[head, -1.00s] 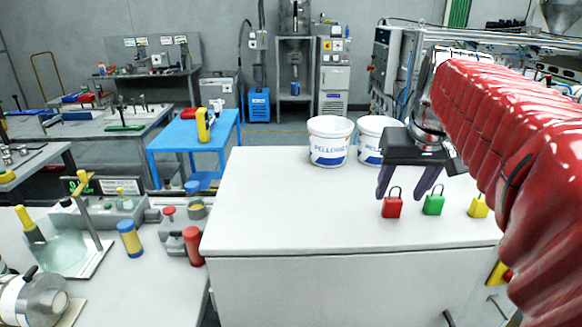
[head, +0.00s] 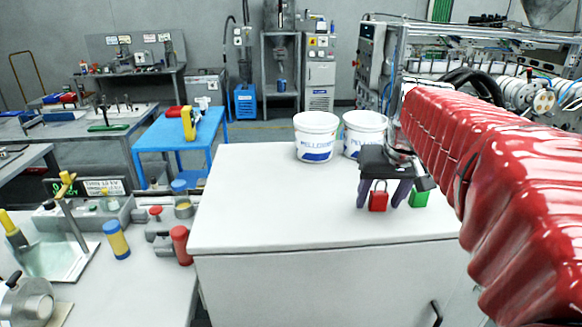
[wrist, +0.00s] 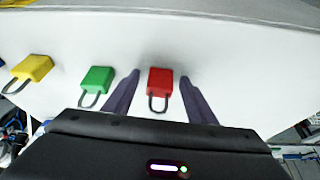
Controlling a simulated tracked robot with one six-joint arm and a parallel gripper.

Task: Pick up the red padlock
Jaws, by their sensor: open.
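The red padlock (head: 378,199) stands on the white cabinet top near its front edge. My gripper (head: 380,200) is open, pointing down, with its dark purple fingers on either side of the red padlock. In the wrist view the red padlock (wrist: 160,84) lies between the two spread fingers (wrist: 153,92), with a gap on each side and its shackle toward the palm. The fingers do not appear to touch it.
A green padlock (wrist: 97,82) stands close beside one finger, and a yellow padlock (wrist: 32,68) is farther left in the wrist view. Two white buckets, one at left (head: 315,137) and one at right (head: 364,132), stand behind my gripper. The cabinet top (head: 270,205) is clear on the left.

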